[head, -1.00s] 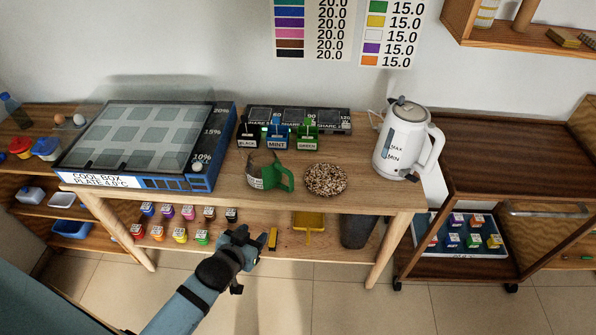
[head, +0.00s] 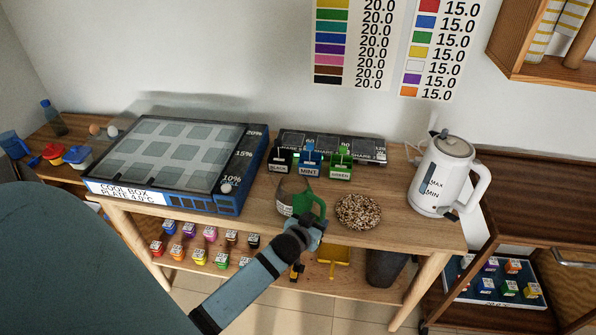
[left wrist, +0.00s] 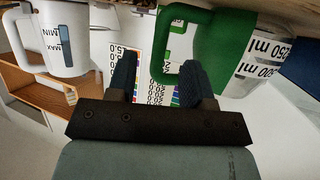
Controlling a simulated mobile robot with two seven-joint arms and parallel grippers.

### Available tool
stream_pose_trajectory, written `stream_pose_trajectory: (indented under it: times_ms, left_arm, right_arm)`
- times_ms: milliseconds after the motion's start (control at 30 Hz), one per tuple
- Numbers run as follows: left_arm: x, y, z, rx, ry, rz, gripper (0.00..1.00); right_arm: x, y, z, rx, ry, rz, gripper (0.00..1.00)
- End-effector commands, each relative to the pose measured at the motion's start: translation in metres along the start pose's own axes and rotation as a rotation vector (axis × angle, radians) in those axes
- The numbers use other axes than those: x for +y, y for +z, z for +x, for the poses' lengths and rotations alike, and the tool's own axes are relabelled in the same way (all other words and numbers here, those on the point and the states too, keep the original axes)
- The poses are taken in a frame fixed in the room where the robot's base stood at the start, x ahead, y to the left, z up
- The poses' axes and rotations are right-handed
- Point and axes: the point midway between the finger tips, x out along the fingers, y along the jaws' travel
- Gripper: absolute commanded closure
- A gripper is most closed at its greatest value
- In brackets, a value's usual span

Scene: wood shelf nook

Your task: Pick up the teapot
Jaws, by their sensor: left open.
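The teapot (head: 290,196), a clear glass vessel with a green handle on its right side, stands on the wooden table. My left gripper (head: 319,221) is open at the table's front edge, just in front of the handle, and partly covers the handle's lower part. In the left wrist view the open fingers (left wrist: 159,80) show with the green handle (left wrist: 207,50) close beyond the right finger. The handle's loop reaches partly between the fingers. I cannot tell whether they touch. My right gripper is in neither view.
A woven round mat (head: 358,211) lies right of the teapot, and a white kettle (head: 440,180) stands farther right. Labelled tea boxes (head: 309,162) stand behind. A cool box (head: 170,160) fills the left. Small boxes (head: 190,253) sit on the shelf below.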

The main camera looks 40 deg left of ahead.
Motion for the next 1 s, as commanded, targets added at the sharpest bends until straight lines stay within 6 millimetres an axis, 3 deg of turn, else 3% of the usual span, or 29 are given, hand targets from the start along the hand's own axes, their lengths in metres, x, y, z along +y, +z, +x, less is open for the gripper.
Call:
stream_pose_trajectory:
  times_ms: [167,500,767,967,1000]
  left_arm:
    - [0.000,0.000,0.012,0.000,0.000,0.001,0.53]
    - [0.000,0.000,0.056,-0.001,0.000,0.001,0.53]
    - [0.000,0.000,0.059,0.000,0.000,0.001,0.53]
    - [0.000,0.000,0.059,-0.001,0.000,0.001,0.97]
    - [0.000,0.001,0.059,-0.001,0.000,0.001,1.00]
  right_arm:
    - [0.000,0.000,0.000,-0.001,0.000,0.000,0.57]
    - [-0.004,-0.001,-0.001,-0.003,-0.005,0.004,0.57]
    - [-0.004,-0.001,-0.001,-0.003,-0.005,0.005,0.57]
    - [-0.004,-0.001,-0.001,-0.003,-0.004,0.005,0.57]
    - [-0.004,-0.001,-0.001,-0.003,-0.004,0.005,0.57]
